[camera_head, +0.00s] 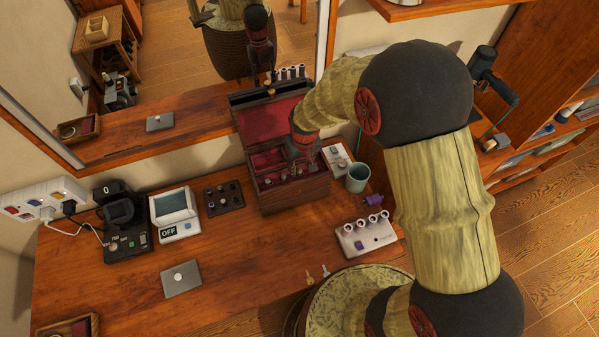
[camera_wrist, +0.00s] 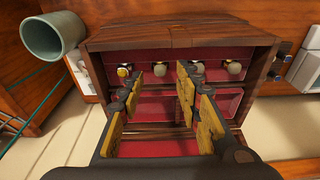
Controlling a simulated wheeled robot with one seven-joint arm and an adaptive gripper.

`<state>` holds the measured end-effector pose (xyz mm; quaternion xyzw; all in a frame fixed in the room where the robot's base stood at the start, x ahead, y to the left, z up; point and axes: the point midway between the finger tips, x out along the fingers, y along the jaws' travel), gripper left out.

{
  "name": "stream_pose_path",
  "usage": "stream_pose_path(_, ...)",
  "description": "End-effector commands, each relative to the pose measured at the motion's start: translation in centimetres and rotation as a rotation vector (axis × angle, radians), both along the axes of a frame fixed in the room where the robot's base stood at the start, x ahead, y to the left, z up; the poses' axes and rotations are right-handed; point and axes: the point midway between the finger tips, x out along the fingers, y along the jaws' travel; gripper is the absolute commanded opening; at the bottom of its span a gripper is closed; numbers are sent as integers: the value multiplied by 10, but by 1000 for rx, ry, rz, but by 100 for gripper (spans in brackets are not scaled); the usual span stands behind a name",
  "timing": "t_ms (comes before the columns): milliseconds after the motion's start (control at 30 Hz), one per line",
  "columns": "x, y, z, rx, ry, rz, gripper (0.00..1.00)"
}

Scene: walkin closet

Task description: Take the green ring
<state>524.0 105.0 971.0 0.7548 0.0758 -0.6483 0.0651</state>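A dark wooden jewellery box (camera_head: 297,198) with a red lining stands open on the dresser by the mirror. In the wrist view the box (camera_wrist: 185,38) shows several small rings in a row in one red-lined compartment. The end ring (camera_wrist: 123,71) has a yellowish stone; another ring (camera_wrist: 233,67) looks pale beige. I cannot tell for sure which ring is green. My gripper (camera_wrist: 159,78) is open over the box, its fingertips close to the row, with one ring (camera_wrist: 160,69) showing between them and nothing held. In the head view my gripper (camera_head: 303,158) partly hides the compartments.
A teal cup (camera_head: 358,178) stands right of the box and a white ring holder (camera_head: 366,236) in front of it. A dark tray (camera_head: 224,198) and a small device reading OFF (camera_head: 175,214) are to the left.

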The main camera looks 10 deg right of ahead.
Motion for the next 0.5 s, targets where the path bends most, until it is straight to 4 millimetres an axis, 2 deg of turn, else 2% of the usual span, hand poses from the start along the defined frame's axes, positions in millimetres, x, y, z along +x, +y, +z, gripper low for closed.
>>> stream_pose_path(33,-1,1,-11,-1,5,1,34)
stream_pose_path(100,1,1,-20,-1,3,0,34)
stream_pose_path(200,3,1,-28,0,2,0,34)
stream_pose_path(400,3,1,-28,0,1,0,34)
stream_pose_path(500,3,1,-28,0,1,0,29)
